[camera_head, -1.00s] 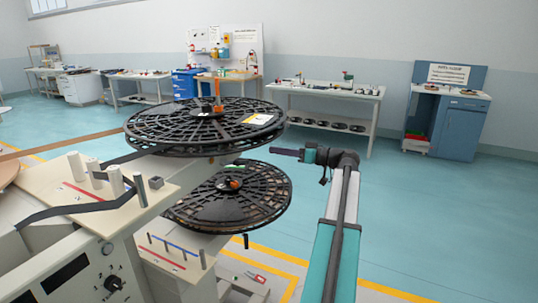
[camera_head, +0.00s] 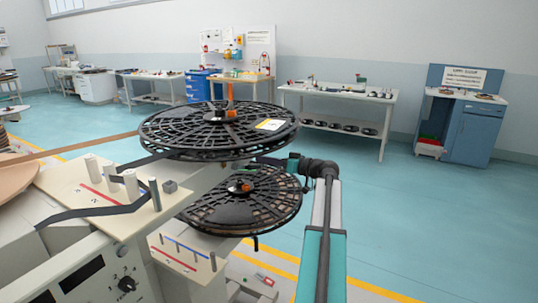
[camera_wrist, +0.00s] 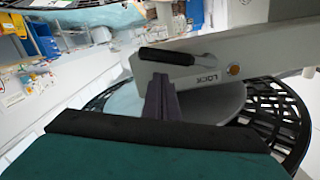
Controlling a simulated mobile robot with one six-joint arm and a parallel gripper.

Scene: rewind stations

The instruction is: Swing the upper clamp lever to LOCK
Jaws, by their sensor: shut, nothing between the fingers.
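In the wrist view, a black lever handle (camera_wrist: 167,57) lies along a pale grey beam (camera_wrist: 245,50), beside the printed word LOCK. I take it for the upper clamp lever, though no other label names it. My gripper (camera_wrist: 159,82) is shut and empty, its fingertips just below the handle; I cannot tell if they touch it. In the head view, my gripper reaches in from the right between the upper reel (camera_head: 185,135) and the lower reel (camera_head: 270,212); its fingertips are hidden. The lever is not discernible there.
An orange upright part (camera_head: 230,93) stands on the upper reel's hub. The lower reel's spokes (camera_wrist: 280,115) lie close behind my fingers in the wrist view. The splice table (camera_head: 140,208) stands at left. The floor at right is clear.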

